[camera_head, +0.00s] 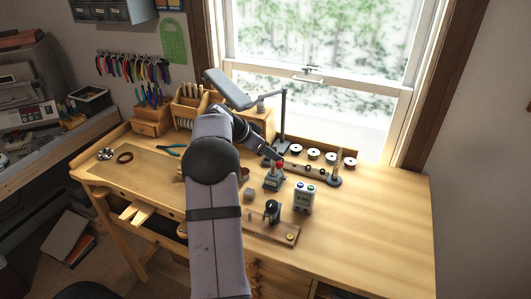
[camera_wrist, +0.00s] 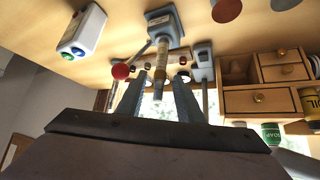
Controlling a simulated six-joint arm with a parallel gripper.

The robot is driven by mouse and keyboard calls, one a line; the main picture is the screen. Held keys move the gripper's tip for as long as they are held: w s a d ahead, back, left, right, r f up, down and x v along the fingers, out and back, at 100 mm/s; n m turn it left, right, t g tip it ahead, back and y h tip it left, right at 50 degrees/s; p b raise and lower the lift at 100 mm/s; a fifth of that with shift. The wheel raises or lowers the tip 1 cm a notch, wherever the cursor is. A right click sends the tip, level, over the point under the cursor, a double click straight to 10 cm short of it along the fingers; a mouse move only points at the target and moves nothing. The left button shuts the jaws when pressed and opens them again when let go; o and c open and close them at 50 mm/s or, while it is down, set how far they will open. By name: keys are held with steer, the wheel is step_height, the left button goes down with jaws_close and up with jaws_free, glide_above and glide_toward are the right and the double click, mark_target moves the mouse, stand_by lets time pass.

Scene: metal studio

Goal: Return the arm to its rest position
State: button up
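My gripper (camera_wrist: 160,80) shows in the wrist view with its two grey fingers spread apart. The upright column of a small blue-grey press (camera_wrist: 165,24) appears between them, with a gap on either side; whether the fingers reach around it in depth is unclear. In the head view my gripper (camera_head: 270,153) is partly hidden and small, above and just behind the press (camera_head: 272,181) with its red knob. The red knob (camera_wrist: 121,71) also shows beside the left finger in the wrist view. My arm stretches out over the workbench (camera_head: 371,223).
A box with blue and green buttons (camera_head: 304,197) stands right of the press. A lamp (camera_head: 231,90) rises behind my gripper. Several spools (camera_head: 330,157) line the back near the window. Wooden drawers (camera_wrist: 265,101) show in the wrist view. The bench's right side is clear.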

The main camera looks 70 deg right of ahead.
steer(key=shift+s+d+f, duration=0.2)
steer(key=shift+d+f, duration=0.15)
steer(key=shift+f, duration=0.1)
steer(key=c, duration=0.7)
steer(key=shift+c, duration=0.2)
steer(key=shift+r, duration=0.15)
steer(key=shift+r+p, duration=0.3)
steer(key=shift+r, duration=0.75)
steer(key=shift+r, duration=0.15)
steer(key=shift+r+p, duration=0.55)
steer(key=shift+r, duration=0.45)
